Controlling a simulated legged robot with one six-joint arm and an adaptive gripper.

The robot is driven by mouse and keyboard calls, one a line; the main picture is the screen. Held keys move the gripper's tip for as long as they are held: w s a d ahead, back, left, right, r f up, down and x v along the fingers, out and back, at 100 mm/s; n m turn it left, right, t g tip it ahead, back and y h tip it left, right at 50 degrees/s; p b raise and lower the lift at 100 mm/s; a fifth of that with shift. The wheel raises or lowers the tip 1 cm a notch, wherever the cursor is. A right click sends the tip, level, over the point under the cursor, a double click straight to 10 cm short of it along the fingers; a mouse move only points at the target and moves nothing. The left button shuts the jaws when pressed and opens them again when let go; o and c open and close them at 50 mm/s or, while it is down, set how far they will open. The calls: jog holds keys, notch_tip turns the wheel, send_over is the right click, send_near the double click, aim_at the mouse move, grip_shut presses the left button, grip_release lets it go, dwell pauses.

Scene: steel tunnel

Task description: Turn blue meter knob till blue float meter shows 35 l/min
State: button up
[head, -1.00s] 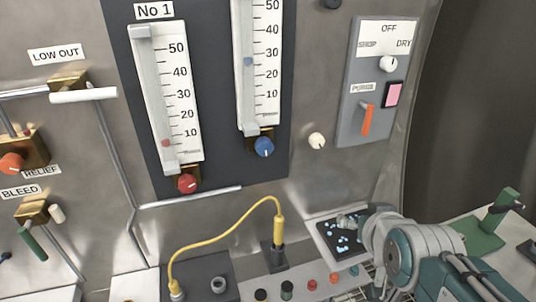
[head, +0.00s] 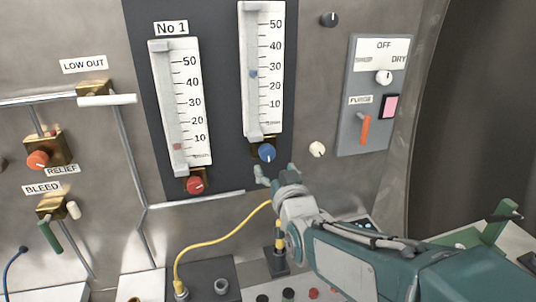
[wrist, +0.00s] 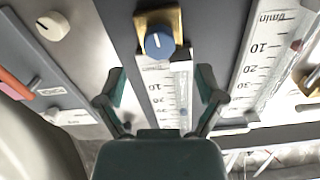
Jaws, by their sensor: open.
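The blue knob (head: 267,153) sits on a brass block under the right-hand float meter (head: 262,70) and shows a white pointer line. The blue float (head: 253,73) stands a little below the 30 mark. My gripper (head: 275,173) is open and empty just below the blue knob, apart from it. In the wrist view, which is upside down, the blue knob (wrist: 158,42) lies beyond and between the two spread fingertips (wrist: 160,84). The knob is not hidden there.
The red knob (head: 195,185) of meter No 1 is left of my gripper. A cream knob (head: 317,149) is close on the right. A yellow cable (head: 215,237) loops below. A switch panel (head: 374,95) with an orange lever stands further right.

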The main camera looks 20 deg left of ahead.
aim_at(268, 156)
jog(key=x, duration=0.6)
jog(key=shift+w+a, duration=0.15)
jog(key=shift+w, duration=0.1)
jog(key=c, duration=1.1)
